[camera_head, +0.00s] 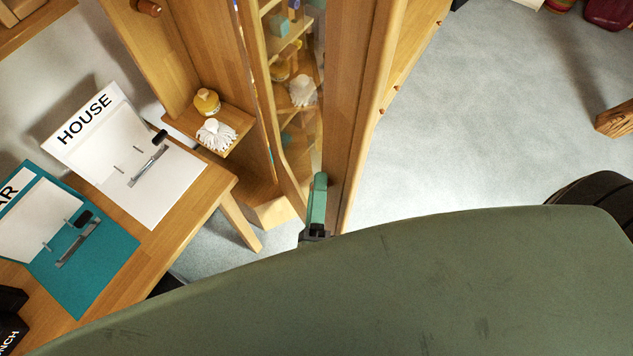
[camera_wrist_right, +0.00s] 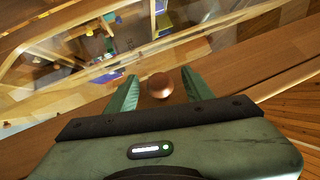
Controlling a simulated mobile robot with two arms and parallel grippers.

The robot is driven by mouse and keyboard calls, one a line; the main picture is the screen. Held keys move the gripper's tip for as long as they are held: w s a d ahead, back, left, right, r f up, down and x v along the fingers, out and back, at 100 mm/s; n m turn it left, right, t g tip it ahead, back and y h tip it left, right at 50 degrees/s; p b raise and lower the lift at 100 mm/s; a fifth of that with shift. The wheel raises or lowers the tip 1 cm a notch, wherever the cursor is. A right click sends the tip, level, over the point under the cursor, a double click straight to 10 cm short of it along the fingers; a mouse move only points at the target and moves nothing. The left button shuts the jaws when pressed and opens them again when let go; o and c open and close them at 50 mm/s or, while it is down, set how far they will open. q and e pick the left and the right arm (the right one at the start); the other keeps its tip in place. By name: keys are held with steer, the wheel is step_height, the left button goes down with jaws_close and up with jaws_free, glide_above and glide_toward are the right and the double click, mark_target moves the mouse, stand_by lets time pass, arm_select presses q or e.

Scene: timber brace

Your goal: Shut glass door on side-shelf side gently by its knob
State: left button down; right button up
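The glass door (camera_wrist_right: 235,72) has a wooden frame, and shelves with small items show through its pane. In the head view I see the door's wooden frame (camera_head: 348,90) steeply from above; I cannot tell how far it stands open. Its round copper-brown knob (camera_wrist_right: 160,86) lies between the two green fingers of my right gripper (camera_wrist_right: 160,92), with a small gap on each side. In the head view my right gripper (camera_head: 318,205) is at the near end of the door and hides the knob. My left gripper is not in view.
The side shelf (camera_head: 232,120) on the left holds a yellow jar (camera_head: 207,101) and a white mop-like item (camera_head: 216,135). A wooden table (camera_head: 200,215) with a HOUSE binder (camera_head: 125,155) and a teal binder (camera_head: 100,270) stands at left. The grey floor (camera_head: 470,120) at right is largely clear.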

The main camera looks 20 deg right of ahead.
steer(key=shift+s, duration=0.15)
steer(key=c, duration=0.5)
jaws_close()
steer(key=shift+r, duration=0.1)
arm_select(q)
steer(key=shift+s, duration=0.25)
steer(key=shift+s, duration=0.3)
arm_select(e)
steer(key=shift+r, duration=0.15)
